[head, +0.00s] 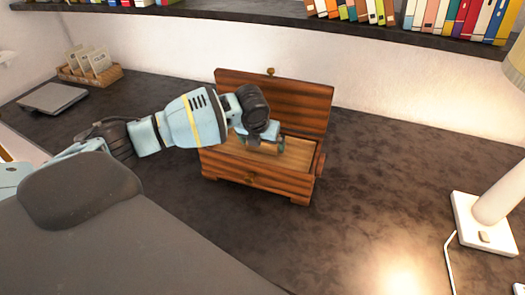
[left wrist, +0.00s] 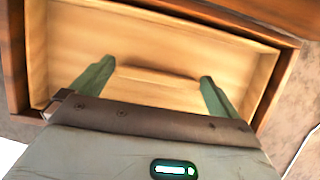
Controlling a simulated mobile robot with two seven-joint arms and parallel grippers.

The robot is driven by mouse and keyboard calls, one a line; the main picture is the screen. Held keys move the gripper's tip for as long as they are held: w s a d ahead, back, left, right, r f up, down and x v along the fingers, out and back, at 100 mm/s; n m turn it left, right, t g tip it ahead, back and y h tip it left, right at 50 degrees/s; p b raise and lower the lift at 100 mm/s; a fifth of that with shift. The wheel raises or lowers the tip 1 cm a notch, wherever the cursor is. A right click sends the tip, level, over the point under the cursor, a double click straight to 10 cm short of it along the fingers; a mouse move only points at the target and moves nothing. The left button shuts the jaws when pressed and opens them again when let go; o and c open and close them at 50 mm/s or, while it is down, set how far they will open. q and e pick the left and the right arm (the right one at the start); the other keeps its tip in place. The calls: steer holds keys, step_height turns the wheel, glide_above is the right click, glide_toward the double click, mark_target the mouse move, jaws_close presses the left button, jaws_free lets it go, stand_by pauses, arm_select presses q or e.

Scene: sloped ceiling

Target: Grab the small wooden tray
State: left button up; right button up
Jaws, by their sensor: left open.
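An open dark-striped wooden box (head: 225,165) stands on the dark counter, its lid (head: 305,105) raised at the back. A light wooden tray (head: 297,153) sits inside the box, partly hidden by my left gripper (head: 263,142). In the left wrist view the pale tray (left wrist: 190,32) fills the box opening. A low wooden ridge (left wrist: 155,76) shows on it between the two green fingers. My left gripper (left wrist: 154,82) is open over the tray, with the fingers spread on either side of the ridge. I cannot tell whether they touch it. My right gripper is out of view.
A white lamp (head: 490,210) with a cord stands at the right. A closed grey laptop (head: 52,97) and a wicker basket (head: 90,72) with cards are at the back left. A bookshelf (head: 440,40) runs above. The counter right of the box is clear.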

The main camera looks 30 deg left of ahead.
arm_select(q)
steer(key=shift+w+a+f, duration=0.1)
steer(key=shift+w+f, duration=0.1)
steer(key=shift+f, duration=0.3)
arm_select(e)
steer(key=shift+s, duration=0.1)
arm_select(q)
steer(key=c, duration=0.8)
steer(key=shift+r, duration=0.15)
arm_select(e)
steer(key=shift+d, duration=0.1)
arm_select(q)
steer(key=shift+r, duration=0.5)
steer(key=r, duration=0.6)
steer(key=shift+s, duration=0.3)
steer(key=s+d, duration=0.2)
steer(key=s, duration=0.6)
steer(key=s+d+p, duration=0.1)
steer(key=s+d, duration=0.1)
steer(key=s, duration=0.7)
steer(key=shift+d, duration=0.25)
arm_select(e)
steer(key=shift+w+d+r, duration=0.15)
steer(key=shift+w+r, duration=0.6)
